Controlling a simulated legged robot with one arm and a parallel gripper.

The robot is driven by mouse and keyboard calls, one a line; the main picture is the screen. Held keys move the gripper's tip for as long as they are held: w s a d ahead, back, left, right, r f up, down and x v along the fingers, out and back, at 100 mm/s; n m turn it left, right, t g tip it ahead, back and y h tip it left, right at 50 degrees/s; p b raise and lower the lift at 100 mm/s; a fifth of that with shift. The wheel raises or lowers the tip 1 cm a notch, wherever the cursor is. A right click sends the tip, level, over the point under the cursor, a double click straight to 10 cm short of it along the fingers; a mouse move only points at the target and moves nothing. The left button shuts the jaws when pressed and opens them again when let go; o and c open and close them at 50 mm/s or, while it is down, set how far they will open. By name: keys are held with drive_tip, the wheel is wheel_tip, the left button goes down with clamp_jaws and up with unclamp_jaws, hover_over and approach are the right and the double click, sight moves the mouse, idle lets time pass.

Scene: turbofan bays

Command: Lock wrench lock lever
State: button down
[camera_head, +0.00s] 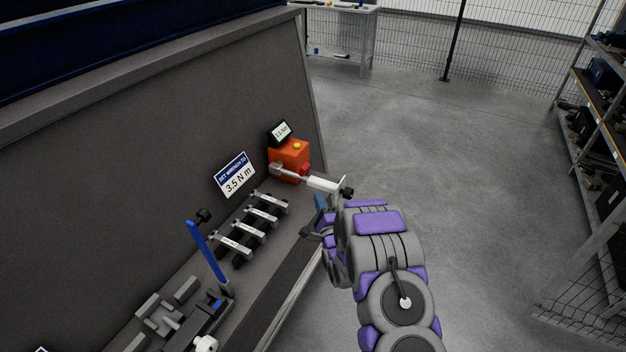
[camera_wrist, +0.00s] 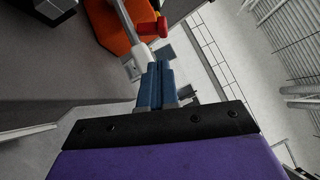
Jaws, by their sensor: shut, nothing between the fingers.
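The torque wrench (camera_head: 325,184) sticks out to the right from the orange tester box (camera_head: 288,160), with a white grip and a dark end knob (camera_head: 347,193). A red part, which looks like the lock lever (camera_head: 305,169), sits near the box; it also shows in the wrist view (camera_wrist: 153,27), beside the metal shaft. My gripper (camera_head: 321,203) is below the white grip in the head view. In the wrist view its blue fingers (camera_wrist: 159,68) are together and empty, overlapping the lower end of the white grip (camera_wrist: 141,52). I cannot tell whether they touch it.
A sign (camera_head: 235,176) reads "SET WRENCH TO 3.5 N m". A small display (camera_head: 280,132) stands on the box. Several silver tools (camera_head: 250,220) lie in a rack left of my arm, near a blue upright bar (camera_head: 208,254). Open floor (camera_head: 440,140) lies right of the bench.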

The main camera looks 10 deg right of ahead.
drive_tip(key=s, duration=0.1)
drive_tip(key=m+t+b, duration=0.1)
drive_tip(key=b, duration=0.1)
approach(303, 169)
drive_tip(key=shift+w, duration=2.25)
drive_tip(key=shift+w+d+r, duration=0.15)
drive_tip(key=shift+w+d, duration=0.2)
drive_tip(key=shift+w, duration=0.1)
drive_tip(key=shift+w+d+r, duration=0.2)
drive_tip(key=shift+w+d, duration=0.15)
drive_tip(key=shift+w, duration=0.05)
drive_tip(key=shift+a, duration=0.2)
drive_tip(key=shift+w+r+n+g+p, duration=0.1)
drive_tip(key=shift+r+n+g+p, duration=0.25)
drive_tip(key=shift+p, duration=0.2)
drive_tip(key=n+g+p, duration=0.1)
drive_tip(key=a+r+n+g+p, duration=0.1)
drive_tip(key=p, duration=0.1)
drive_tip(key=w+n+g+p, duration=0.1)
drive_tip(key=n, duration=0.1)
drive_tip(key=shift+a+r+g+p, duration=0.25)
drive_tip(key=shift+a+r+p, duration=0.1)
drive_tip(key=shift+r+p, duration=0.05)
